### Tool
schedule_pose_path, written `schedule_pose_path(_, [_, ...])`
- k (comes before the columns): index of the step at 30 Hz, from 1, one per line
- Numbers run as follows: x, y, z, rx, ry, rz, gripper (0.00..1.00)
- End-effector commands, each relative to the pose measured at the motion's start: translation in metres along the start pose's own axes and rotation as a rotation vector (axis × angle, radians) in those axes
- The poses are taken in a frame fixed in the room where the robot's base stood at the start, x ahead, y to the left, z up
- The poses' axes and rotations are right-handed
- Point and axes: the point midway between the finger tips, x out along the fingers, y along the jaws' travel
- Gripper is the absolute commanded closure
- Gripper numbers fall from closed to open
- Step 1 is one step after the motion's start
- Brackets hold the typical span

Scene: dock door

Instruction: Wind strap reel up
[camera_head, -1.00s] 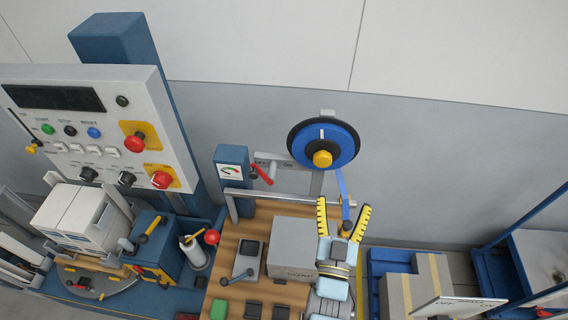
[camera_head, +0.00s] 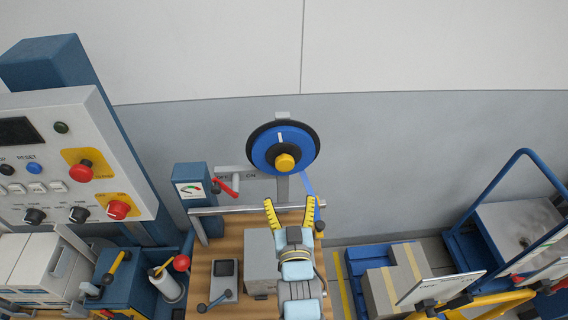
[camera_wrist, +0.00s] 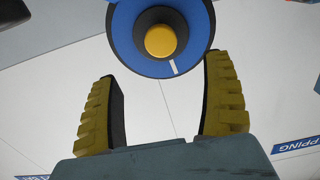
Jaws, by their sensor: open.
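The strap reel (camera_head: 284,139) is a blue disc with a black rim and a yellow centre knob (camera_head: 285,162), mounted upright above the wooden bench. A white mark stands near the top of its face.
A grey box (camera_head: 261,258) stands on the bench (camera_head: 204,268) left of my arm. A red-handled lever (camera_head: 226,188) and a gauge box (camera_head: 189,187) are left of the reel. A rail (camera_head: 235,209) runs behind the bench.

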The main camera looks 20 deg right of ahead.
Motion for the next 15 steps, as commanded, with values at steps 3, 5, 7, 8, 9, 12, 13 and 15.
schedule_pose_path(3, [0.016,0.000,-0.002,0.000,0.002,0.000,0.18])
schedule_pose_path(5, [0.022,0.000,-0.003,0.000,0.002,0.000,0.18])
schedule_pose_path(7, [0.031,0.000,-0.002,0.000,0.001,0.000,0.18])
schedule_pose_path(8, [0.034,0.000,-0.002,0.000,0.000,0.000,0.18])
schedule_pose_path(9, [0.040,0.000,-0.001,0.000,-0.001,0.000,0.18])
schedule_pose_path(12, [0.052,0.000,-0.002,0.000,0.000,-0.001,0.18])
schedule_pose_path(13, [0.055,0.000,-0.002,0.000,0.000,-0.001,0.18])
schedule_pose_path(15, [0.063,-0.001,-0.001,0.000,-0.001,-0.001,0.18])
